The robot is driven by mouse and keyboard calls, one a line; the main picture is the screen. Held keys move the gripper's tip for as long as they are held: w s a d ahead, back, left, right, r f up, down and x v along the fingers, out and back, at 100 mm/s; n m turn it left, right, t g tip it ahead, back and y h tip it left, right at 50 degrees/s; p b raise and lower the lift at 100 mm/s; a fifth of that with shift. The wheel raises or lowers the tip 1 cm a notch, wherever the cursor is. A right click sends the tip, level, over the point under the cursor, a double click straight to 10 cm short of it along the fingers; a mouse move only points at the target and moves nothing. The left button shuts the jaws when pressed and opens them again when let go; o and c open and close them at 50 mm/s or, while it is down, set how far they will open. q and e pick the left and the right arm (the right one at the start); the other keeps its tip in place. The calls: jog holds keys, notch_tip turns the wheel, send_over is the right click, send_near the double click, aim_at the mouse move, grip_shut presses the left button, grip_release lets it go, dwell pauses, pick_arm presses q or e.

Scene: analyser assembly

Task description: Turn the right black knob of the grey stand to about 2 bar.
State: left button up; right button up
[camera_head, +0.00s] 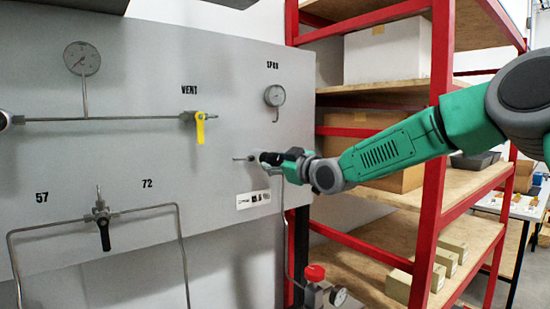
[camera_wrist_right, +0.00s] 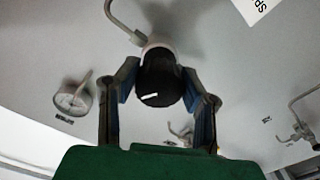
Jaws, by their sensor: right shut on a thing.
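The grey stand (camera_head: 225,70) is a large upright panel filling the left of the head view. My right gripper (camera_head: 268,158) is at its right side, level with a short metal pipe end. In the right wrist view the black knob (camera_wrist_right: 160,82) sits between the two fingers of this gripper, which are shut on its sides. A short white mark shows on the knob's face. A round gauge (camera_head: 275,95) is above the gripper in the head view; it also shows in the wrist view (camera_wrist_right: 73,98). Its needle is too small to read.
A yellow VENT handle (camera_head: 200,128) and a black valve handle (camera_head: 104,235) are on the panel to the left. Another gauge (camera_head: 82,58) is at upper left. A red-framed shelf (camera_head: 432,200) stands right, behind my arm. A red-topped part (camera_head: 315,273) is below.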

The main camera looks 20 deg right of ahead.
jog(key=m+p, duration=0.1)
jog(key=m, duration=0.2)
jog(key=shift+r, duration=0.15)
jog(key=m, duration=0.2)
jog(key=shift+m, duration=0.4)
jog(key=m, duration=0.2)
jog(key=shift+m+p, duration=0.3)
jog(key=m, duration=0.2)
jog(key=shift+r+m, duration=0.1)
jog(key=shift+m, duration=0.3)
jog(key=m+b, duration=0.1)
jog(key=m, duration=0.1)
jog(key=shift+d+m, duration=0.1)
jog(key=shift+m, duration=0.3)
jog(key=m+b, duration=0.1)
jog(key=m, duration=0.2)
jog(key=shift+m+b, duration=0.3)
jog(key=m+b, duration=0.1)
jog(key=m, duration=0.3)
jog(key=shift+b, duration=0.4)
jog(key=shift+m+b, duration=0.5)
jog(key=shift+m, duration=1.1)
